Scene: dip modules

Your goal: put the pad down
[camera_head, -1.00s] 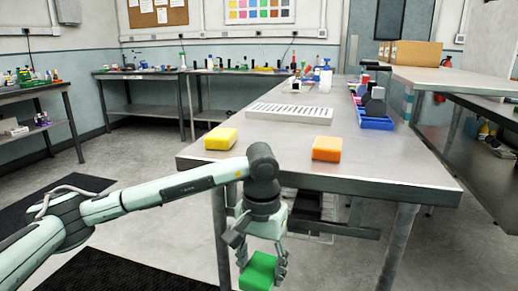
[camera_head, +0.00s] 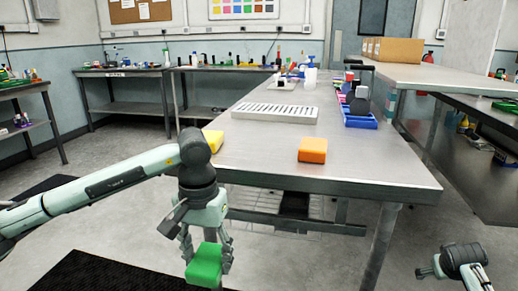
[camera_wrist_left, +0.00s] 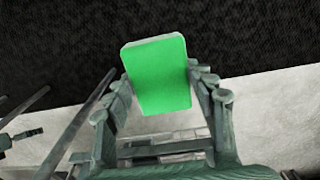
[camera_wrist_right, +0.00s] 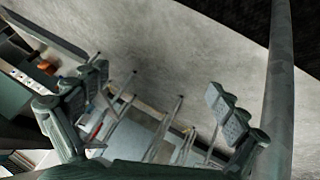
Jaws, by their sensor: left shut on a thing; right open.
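My left gripper (camera_head: 207,252) is shut on a green pad (camera_head: 204,266) and holds it in the air in front of the table's near left edge, below the level of the tabletop. The pad also fills the middle of the left wrist view (camera_wrist_left: 158,75), between both fingers. An orange pad (camera_head: 312,150) lies on the steel table (camera_head: 260,165) near its front edge. A yellow pad (camera_head: 212,140) lies at the left edge, partly hidden by my left arm. My right gripper shows in the right wrist view (camera_wrist_right: 160,105), open and empty.
A pale slotted rack (camera_head: 275,112) lies on the table behind the pads. A blue tray (camera_head: 360,120) with dark round things stands at the right edge. Bare tabletop lies around the orange pad. A higher bench with a cardboard box (camera_head: 395,50) stands at the right.

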